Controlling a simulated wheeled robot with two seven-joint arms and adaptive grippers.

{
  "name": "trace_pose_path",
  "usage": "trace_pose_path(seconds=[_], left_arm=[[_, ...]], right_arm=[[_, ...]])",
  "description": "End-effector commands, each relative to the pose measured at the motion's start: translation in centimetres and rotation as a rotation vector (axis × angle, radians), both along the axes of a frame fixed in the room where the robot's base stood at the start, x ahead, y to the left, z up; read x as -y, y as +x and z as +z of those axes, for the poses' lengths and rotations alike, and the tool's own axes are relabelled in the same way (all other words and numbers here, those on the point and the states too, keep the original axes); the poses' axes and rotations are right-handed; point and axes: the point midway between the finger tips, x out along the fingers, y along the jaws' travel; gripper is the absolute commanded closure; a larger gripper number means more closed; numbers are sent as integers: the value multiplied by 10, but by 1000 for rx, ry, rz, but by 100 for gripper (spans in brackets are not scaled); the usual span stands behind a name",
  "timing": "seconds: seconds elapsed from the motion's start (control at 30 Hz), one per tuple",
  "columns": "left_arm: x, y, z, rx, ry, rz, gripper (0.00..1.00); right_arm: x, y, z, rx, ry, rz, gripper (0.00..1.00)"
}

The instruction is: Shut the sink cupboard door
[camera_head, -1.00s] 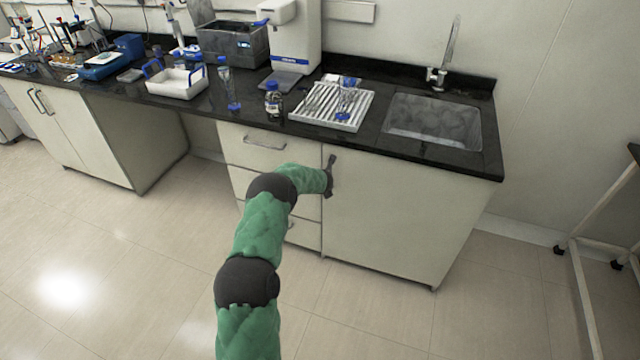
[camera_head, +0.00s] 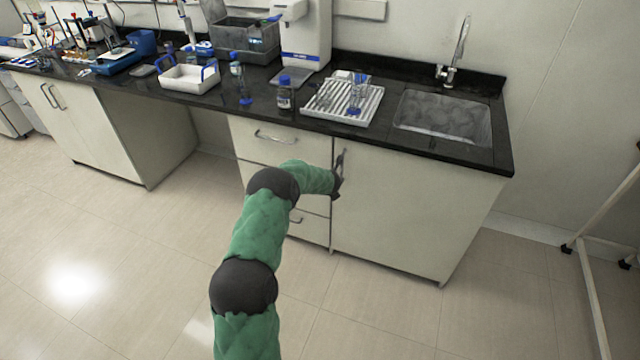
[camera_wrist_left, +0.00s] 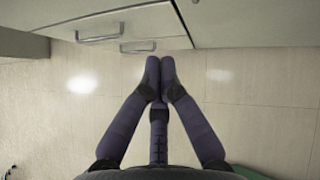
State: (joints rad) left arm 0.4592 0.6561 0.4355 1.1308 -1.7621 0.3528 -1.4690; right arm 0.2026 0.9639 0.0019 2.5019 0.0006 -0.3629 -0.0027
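The sink cupboard door (camera_head: 405,210) is a pale panel below the sink, right of a stack of drawers. It looks flush or nearly flush with the cabinet front; a thin dark seam runs down its left edge. In the left wrist view the door (camera_wrist_left: 255,22) fills the top right. My left gripper (camera_head: 338,184) is at the upper left edge of the door. In the wrist view its two fingers (camera_wrist_left: 160,68) are closed with their tips together, and nothing shows between them. I cannot tell whether they touch the door. My right gripper is not in view.
Drawers with bar handles (camera_head: 275,138) are left of the door. The black worktop carries a sink (camera_head: 443,115), a white drying rack (camera_head: 340,106) and a bottle (camera_head: 285,97). A table frame (camera_head: 590,275) stands at the right. The floor before the cupboard is clear.

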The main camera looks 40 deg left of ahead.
Motion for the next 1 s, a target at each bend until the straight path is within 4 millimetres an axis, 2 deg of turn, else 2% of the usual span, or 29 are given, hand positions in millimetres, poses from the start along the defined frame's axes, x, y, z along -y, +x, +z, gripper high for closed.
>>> trace_pose_path(seconds=[0.1, 0.5, 0.77, 1.0], left_arm=[[1, -10, 15, 3, 3, 2, 100], [11, -42, 48, 3, 1, 2, 100], [14, -50, 56, 3, 1, 2, 100], [18, -52, 51, 1, -16, 8, 100]], right_arm=[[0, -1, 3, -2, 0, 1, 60], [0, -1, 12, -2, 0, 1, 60], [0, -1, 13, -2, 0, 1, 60], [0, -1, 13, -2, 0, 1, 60]])
